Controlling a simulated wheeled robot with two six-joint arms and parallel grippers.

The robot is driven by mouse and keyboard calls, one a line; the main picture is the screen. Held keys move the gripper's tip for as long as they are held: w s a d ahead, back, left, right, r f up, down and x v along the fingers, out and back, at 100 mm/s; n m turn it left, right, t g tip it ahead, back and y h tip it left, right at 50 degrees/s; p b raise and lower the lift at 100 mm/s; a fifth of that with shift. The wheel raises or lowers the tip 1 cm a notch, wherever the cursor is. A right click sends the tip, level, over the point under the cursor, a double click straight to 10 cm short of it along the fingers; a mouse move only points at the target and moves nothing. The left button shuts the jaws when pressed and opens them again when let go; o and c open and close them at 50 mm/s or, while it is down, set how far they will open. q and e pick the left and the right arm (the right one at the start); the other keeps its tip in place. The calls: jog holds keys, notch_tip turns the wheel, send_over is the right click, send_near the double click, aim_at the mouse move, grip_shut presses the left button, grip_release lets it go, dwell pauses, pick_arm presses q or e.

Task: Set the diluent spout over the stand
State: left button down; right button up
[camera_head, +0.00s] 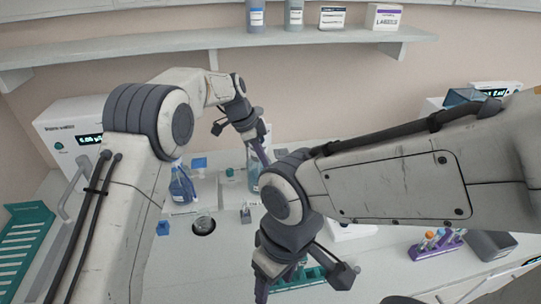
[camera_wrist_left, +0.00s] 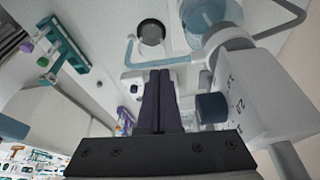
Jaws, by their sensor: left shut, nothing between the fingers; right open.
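My left gripper (camera_head: 264,160) is shut and empty, beside a blue bottle (camera_head: 253,172) at the back of the bench. In the left wrist view, the shut fingers (camera_wrist_left: 160,75) point at a thin, bent, light-blue tube that looks like the diluent spout (camera_wrist_left: 150,62). Its free end turns up at the left, beside the round stand (camera_wrist_left: 150,33); I cannot tell if fingers and spout touch. The dark round stand (camera_head: 204,226) with a clear vessel is at centre-left in the head view. My right gripper (camera_head: 305,280) is open and low in front, near a green rack.
The green rack (camera_head: 300,278) is near the right gripper. A purple rack with coloured caps (camera_head: 437,243) is at the right, a teal rack (camera_head: 25,245) at the far left. A shelf (camera_head: 215,40) runs above.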

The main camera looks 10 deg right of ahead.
pick_arm(q)
jog(key=a+m, duration=0.2)
jog(key=a, duration=0.1)
jog(key=shift+w+g, duration=0.2)
jog(key=shift+g, duration=0.2)
jog(key=shift+w+d+p, duration=0.5)
jog(key=shift+d+p, duration=0.2)
jog(key=shift+p, duration=0.2)
jog(key=shift+r, duration=0.1)
